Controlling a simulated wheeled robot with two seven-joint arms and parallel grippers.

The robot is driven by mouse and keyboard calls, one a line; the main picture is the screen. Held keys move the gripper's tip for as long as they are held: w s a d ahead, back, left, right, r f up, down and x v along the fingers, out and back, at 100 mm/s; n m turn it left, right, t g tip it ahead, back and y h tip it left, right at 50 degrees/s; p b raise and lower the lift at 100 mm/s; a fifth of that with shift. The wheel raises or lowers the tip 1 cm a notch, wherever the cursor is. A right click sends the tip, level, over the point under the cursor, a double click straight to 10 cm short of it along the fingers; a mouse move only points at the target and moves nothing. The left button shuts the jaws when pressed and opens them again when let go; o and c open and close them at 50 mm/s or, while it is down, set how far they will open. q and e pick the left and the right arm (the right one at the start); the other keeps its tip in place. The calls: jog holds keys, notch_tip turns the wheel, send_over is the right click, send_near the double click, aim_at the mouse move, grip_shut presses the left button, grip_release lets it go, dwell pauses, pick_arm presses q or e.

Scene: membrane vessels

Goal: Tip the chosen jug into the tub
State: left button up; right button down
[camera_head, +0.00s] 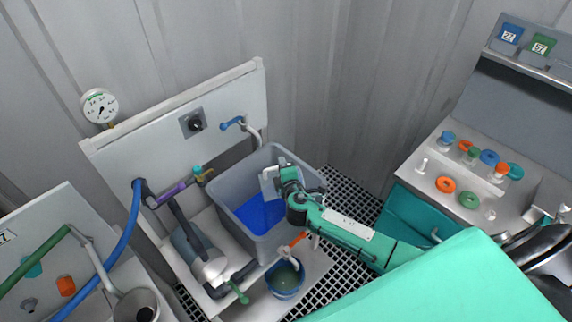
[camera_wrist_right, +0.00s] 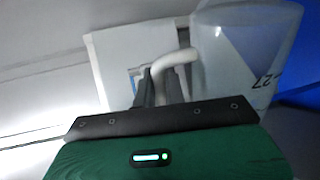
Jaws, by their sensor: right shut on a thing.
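The tub (camera_head: 228,207) is a grey open box with blue liquid or a blue floor inside, below the wall panel. My right gripper (camera_head: 272,180) is over the tub's right part, its green arm coming in from the right. In the right wrist view its dark fingers (camera_wrist_right: 158,88) are shut on the white handle of a translucent grey jug (camera_wrist_right: 236,50). My left gripper is not in view.
A blue-rimmed pot (camera_head: 286,281) with dark content stands in front of the tub. A grey pump (camera_head: 203,262) with hoses is at the tub's left. A blue-handled tap (camera_head: 233,122) is behind it. A bench (camera_head: 447,188) with coloured rings stands at right.

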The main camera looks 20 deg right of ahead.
jog(key=shift+a+r, duration=0.1)
jog(key=shift+a, duration=0.05)
dwell(0.3)
jog(key=shift+w+a+r+n+p, duration=0.1)
jog(key=shift+a+r+n+p, duration=0.1)
jog(key=shift+a+n+p, duration=0.2)
jog(key=shift+w+a+r+n+p, duration=0.1)
jog(key=shift+a+r+n+p, duration=0.1)
jog(key=shift+a+n+p, duration=0.2)
jog(key=shift+a+h, duration=0.3)
jog(key=shift+a+r, duration=0.1)
jog(key=shift+w+a+r+n+h+p, duration=0.15)
jog(key=shift+a+n+p, duration=0.3)
jog(key=shift+a, duration=0.15)
jog(key=shift+w+a+r+n+h+p, duration=0.15)
jog(key=shift+a+n+p, duration=0.15)
jog(key=shift+a+n, duration=0.25)
dwell(1.3)
